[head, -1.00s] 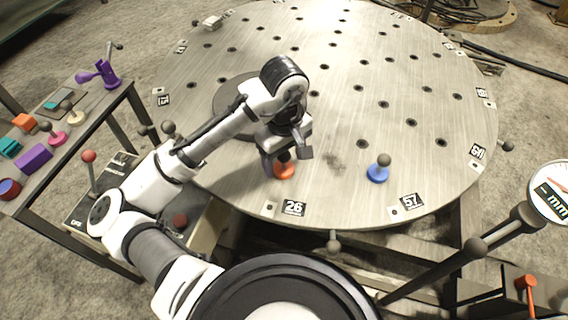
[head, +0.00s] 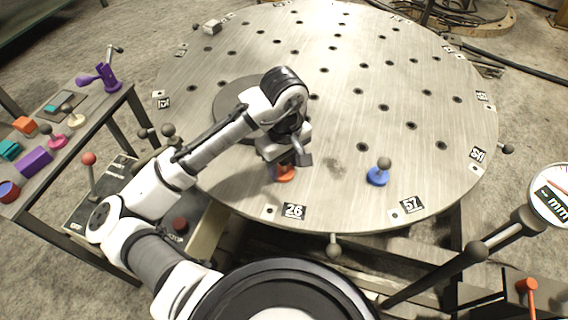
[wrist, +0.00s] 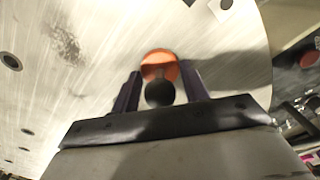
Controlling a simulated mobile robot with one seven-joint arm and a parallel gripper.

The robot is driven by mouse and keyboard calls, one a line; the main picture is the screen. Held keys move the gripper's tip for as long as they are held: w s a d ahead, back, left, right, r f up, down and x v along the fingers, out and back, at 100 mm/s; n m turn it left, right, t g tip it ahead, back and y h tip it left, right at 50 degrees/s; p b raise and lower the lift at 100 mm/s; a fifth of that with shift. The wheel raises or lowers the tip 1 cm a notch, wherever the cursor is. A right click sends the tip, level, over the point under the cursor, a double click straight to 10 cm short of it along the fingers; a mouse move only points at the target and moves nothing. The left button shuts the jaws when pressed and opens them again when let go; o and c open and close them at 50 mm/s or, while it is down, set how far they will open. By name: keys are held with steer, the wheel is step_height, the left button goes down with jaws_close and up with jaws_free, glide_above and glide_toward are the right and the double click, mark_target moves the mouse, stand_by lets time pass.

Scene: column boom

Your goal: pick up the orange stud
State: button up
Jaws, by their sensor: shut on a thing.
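The orange stud (head: 285,173) is on the round metal table near the label 26, partly hidden by my gripper in the head view. In the wrist view the orange stud (wrist: 160,64) shows its orange base and dark ball knob between the two fingers. My gripper (wrist: 160,92) is shut on the stud, with a finger on each side of the knob. In the head view my gripper (head: 279,170) points down over the stud. I cannot tell whether the base touches the table.
A blue stud (head: 377,176) with a grey knob stands to the right on the round table (head: 420,70). A side table (head: 75,130) at left holds several coloured pieces. A dial gauge (head: 552,190) stands at the right. The table is otherwise mostly clear, with small holes.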

step_height(320, 180, up, 20)
steer(key=p, duration=0.2)
steer(key=shift+r, duration=0.1)
stand_by(0.3)
